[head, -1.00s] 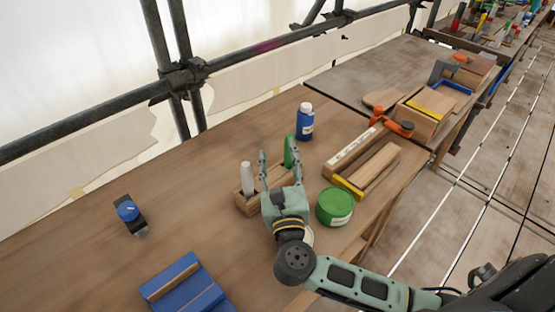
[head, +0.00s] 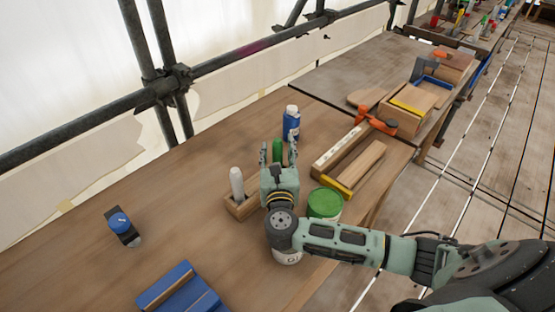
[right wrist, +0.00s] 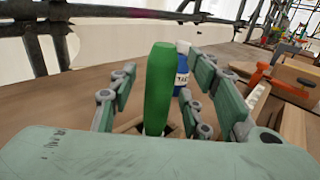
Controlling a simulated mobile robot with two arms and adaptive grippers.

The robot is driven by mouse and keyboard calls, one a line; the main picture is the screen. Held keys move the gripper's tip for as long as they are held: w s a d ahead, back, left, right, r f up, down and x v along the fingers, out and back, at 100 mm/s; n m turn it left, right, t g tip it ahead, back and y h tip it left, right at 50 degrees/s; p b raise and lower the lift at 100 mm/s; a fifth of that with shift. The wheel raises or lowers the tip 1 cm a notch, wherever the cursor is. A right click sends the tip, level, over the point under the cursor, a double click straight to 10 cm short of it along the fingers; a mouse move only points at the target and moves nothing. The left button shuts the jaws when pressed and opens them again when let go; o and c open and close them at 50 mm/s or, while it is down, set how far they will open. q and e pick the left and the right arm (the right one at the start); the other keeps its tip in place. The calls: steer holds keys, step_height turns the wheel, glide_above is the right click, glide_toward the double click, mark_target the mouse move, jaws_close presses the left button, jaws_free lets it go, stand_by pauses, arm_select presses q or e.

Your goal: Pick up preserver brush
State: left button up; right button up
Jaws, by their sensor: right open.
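The brush appears as a green upright handle (head: 277,150) standing in a wooden holder (head: 238,210); its bristle end is hidden. My right gripper (head: 278,152) is open, with one finger on each side of the green handle in the head view. In the right wrist view the green handle (right wrist: 159,88) rises between the open fingers, with space visible on both sides, so they do not appear closed on it. A white handle (head: 237,184) stands in the same holder to the left. My left gripper is not in view.
A blue bottle (head: 291,123) stands just behind the gripper. A green-lidded can (head: 325,204) is close on the right. Wood pieces with an orange clamp (head: 376,120) lie farther right. A blue-capped tool (head: 121,226) and blue block (head: 183,290) lie left; table between is clear.

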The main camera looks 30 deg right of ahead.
jaws_close()
stand_by(0.3)
steer(key=shift+r, duration=0.1)
